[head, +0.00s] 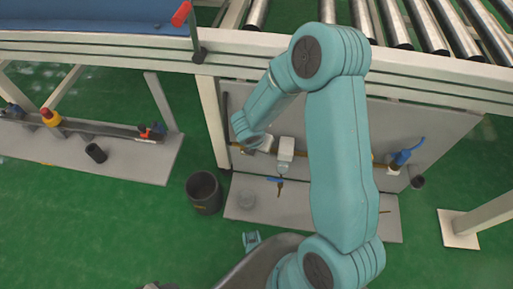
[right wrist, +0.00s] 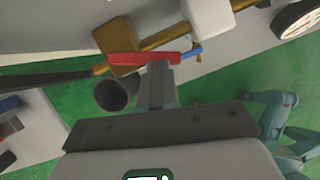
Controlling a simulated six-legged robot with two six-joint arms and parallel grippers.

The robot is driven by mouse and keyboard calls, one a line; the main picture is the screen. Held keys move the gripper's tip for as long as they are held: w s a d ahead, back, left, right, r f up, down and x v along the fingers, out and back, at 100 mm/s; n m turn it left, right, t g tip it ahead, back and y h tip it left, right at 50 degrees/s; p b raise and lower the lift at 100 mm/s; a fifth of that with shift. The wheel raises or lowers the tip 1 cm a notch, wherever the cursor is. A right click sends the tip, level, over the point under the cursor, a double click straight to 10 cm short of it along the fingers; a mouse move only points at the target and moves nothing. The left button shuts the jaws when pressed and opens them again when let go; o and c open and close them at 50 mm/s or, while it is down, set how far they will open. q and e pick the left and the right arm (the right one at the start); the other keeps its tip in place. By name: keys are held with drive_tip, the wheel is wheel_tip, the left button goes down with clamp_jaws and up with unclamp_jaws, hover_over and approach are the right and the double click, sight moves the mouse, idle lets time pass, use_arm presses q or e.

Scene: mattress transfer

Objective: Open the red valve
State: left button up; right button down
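The red valve handle (right wrist: 135,58) is a flat red bar lying nearly level across the right wrist view, in front of a brass valve body (right wrist: 118,34). My right gripper (right wrist: 159,72) has its grey fingers close together, with their tips at the lower edge of the red handle. I cannot tell whether they touch or pinch it. In the head view my right arm reaches down to the pipe panel, and my right gripper (head: 258,143) is small there. The red handle is hidden there behind the gripper.
A brass pipe (right wrist: 165,38) runs along the grey panel (head: 440,120), with blue handles (head: 405,156) on it. A dark bucket (head: 204,192) stands on the green floor. A conveyor frame (head: 120,47) with a red-tipped lever (head: 182,14) is above. A second shelf (head: 100,165) is left.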

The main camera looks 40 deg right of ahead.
drive_tip(key=shift+d+n+b, duration=0.35)
drive_tip(key=shift+d+n, duration=0.25)
drive_tip(key=shift+n, duration=0.2)
drive_tip(key=shift+d, duration=0.25)
idle(0.4)
idle(0.6)
